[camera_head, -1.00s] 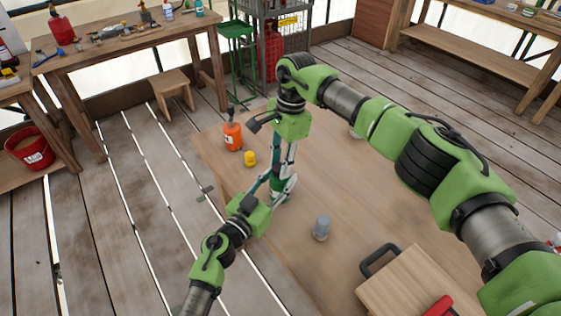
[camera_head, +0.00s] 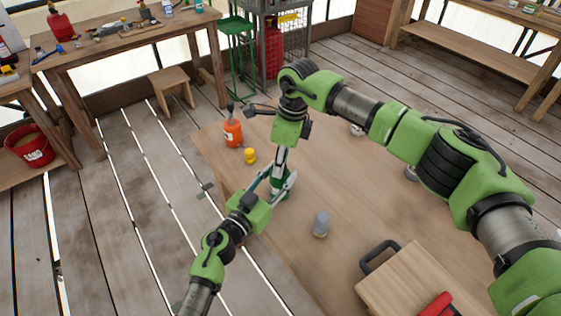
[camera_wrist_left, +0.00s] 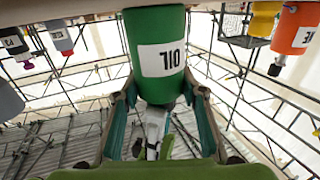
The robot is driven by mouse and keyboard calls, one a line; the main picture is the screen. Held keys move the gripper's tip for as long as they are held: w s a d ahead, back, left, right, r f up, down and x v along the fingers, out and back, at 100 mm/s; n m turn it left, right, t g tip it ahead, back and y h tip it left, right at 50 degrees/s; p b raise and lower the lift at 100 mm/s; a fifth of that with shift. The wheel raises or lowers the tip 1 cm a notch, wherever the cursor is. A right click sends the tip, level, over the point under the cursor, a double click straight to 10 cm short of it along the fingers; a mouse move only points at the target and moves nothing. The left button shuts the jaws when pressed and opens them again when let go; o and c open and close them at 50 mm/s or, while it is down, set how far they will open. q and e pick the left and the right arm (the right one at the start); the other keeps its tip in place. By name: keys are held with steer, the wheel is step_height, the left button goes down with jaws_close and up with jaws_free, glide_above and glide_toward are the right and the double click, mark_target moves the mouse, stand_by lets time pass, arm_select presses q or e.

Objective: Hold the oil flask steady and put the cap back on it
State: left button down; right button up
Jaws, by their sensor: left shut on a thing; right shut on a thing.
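The green oil flask (camera_head: 280,193) stands upright near the left edge of the wooden table. In the left wrist view, which is upside down, its white OIL label (camera_wrist_left: 161,60) faces me. My left gripper (camera_head: 279,186) is shut around the flask, with one finger on each side of it. My right gripper (camera_head: 281,160) points straight down directly above the flask, and its fingers are closed at the flask's top. The cap is hidden between those fingers, so I cannot see how it sits on the neck.
An orange bottle (camera_head: 233,132) and a small yellow container (camera_head: 250,156) stand behind the flask. A grey container (camera_head: 321,224) stands to its right. A wooden box (camera_head: 412,285) with a black handle is at the front right. The table's middle is clear.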

steer(key=m, duration=0.5)
steer(key=shift+s+t, duration=0.1)
steer(key=shift+t, duration=0.3)
steer(key=m, duration=0.3)
steer(key=shift+a+m+h, duration=0.1)
steer(key=shift+m+h, duration=0.2)
steer(key=m, duration=0.5)
steer(key=shift+t+h, duration=0.3)
steer(key=shift+h, duration=0.1)
steer(key=m, duration=0.4)
steer(key=shift+a+h, duration=0.1)
steer(key=shift+h, duration=0.2)
steer(key=m, duration=0.4)
steer(key=shift+m+h, duration=0.3)
steer(key=m, duration=0.4)
steer(key=shift+g, duration=0.4)
steer(key=m, duration=0.3)
steer(key=m+g, duration=0.1)
steer(key=m, duration=0.3)
steer(key=shift+w+m+h, duration=0.2)
steer(key=shift+m+h, duration=0.1)
steer(key=shift+h, duration=0.1)
steer(key=o, duration=0.7)
